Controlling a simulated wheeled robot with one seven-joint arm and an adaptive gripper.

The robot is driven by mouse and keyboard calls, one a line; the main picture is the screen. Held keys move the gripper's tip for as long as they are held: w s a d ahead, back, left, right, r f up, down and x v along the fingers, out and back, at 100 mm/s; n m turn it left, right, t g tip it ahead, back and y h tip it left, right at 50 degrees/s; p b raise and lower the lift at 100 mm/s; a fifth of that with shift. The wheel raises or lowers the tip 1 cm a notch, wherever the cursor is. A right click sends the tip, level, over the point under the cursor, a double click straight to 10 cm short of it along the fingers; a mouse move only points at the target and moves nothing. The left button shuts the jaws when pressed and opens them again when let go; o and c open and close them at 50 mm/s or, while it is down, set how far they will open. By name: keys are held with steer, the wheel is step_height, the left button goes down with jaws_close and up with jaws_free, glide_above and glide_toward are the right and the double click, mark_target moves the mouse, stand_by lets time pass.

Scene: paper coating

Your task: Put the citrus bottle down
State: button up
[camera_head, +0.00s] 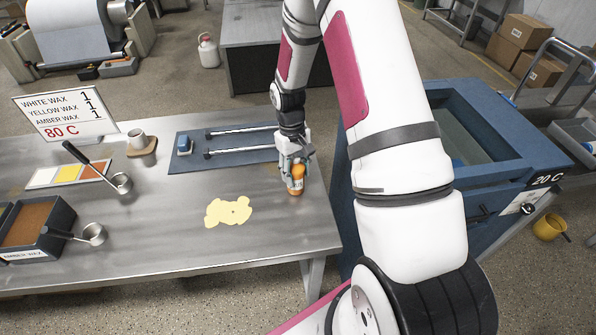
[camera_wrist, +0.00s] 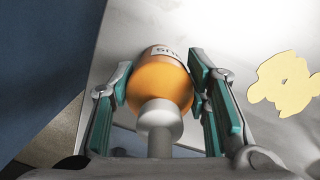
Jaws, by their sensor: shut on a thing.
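The citrus bottle (camera_head: 296,180) is small and orange, with a pale label and a white neck. In the head view it is upright at the right part of the steel table (camera_head: 270,232). My gripper (camera_head: 295,160) is above it, pointing down, with its fingers around its upper part. In the wrist view the orange bottle (camera_wrist: 160,85) is between the two teal-padded fingers, with part of its label lettering showing. I cannot tell whether its base touches the table or is slightly above it.
A yellow flat patch (camera_head: 228,212) lies left of the bottle. A blue board with rods (camera_head: 185,160) is behind it. Ladles (camera_head: 93,234), a wax tray (camera_head: 35,228), a cup (camera_head: 136,139) and a sign (camera_head: 60,117) stand further left. A blue tank (camera_head: 520,175) is right of the table.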

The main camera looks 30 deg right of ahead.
steer(key=shift+f, duration=0.15)
steer(key=o, duration=1.4)
steer(key=shift+c, duration=0.2)
steer(key=r, duration=0.4)
steer(key=w+r+b, duration=0.1)
steer(key=r, duration=0.3)
steer(key=r+b, duration=0.1)
steer(key=r, duration=0.3)
steer(key=shift+w, duration=0.4)
steer(key=s+a+r+t, duration=0.3)
steer(key=s+a+r, duration=0.25)
steer(key=r, duration=0.45)
steer(key=s+a+r+t, duration=0.2)
steer(key=s+a+r, duration=0.2)
steer(key=s+r, duration=0.45)
steer(key=s+a+r+t, duration=0.2)
steer(key=s+a+r, duration=0.1)
steer(key=s, duration=0.3)
steer(key=shift+s+r, duration=0.35)
steer(key=shift+s, duration=0.05)
